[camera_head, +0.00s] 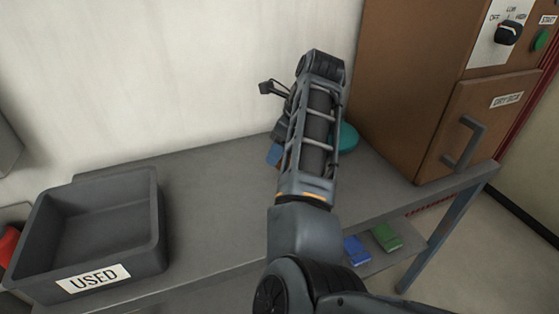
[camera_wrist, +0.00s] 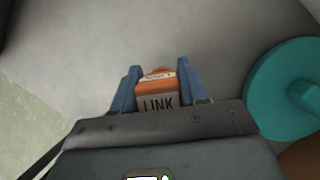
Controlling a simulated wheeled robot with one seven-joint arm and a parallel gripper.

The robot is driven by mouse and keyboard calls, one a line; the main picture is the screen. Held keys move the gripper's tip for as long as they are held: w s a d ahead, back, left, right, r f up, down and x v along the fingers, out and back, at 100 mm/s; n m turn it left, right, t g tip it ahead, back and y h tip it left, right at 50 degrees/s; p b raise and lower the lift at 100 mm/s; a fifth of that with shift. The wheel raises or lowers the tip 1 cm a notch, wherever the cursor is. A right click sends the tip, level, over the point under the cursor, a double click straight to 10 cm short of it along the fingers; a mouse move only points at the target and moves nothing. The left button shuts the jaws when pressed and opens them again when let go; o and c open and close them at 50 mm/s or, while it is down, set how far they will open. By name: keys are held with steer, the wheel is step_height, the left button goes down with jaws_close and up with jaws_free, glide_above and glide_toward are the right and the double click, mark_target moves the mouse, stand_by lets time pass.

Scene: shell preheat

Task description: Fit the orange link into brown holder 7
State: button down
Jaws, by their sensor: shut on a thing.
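The orange link (camera_wrist: 158,88) is between the two blue fingers of my gripper (camera_wrist: 155,88) in the wrist view. It has a dark "LINK" marking and a white label strip whose small text is hard to read. My gripper is shut on it. In the head view my arm hides most of the gripper; only a blue bit of it (camera_head: 274,154) shows over the grey bench. The link cannot be made out there. I cannot tell how high the link is above the surface. Brown holder 7 cannot be made out in either view.
A teal round object (camera_head: 347,136) lies on the bench (camera_head: 215,190) behind my arm, and beside my gripper in the wrist view (camera_wrist: 290,95). A grey "USED" bin (camera_head: 150,225) stands left. A brown cabinet (camera_head: 410,80) stands right. Blue (camera_head: 357,250) and green (camera_head: 386,237) blocks lie below.

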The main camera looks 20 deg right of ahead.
steer(key=shift+f, duration=1.8)
steer(key=shift+f, duration=0.1)
steer(key=c, duration=0.6)
jaws_free()
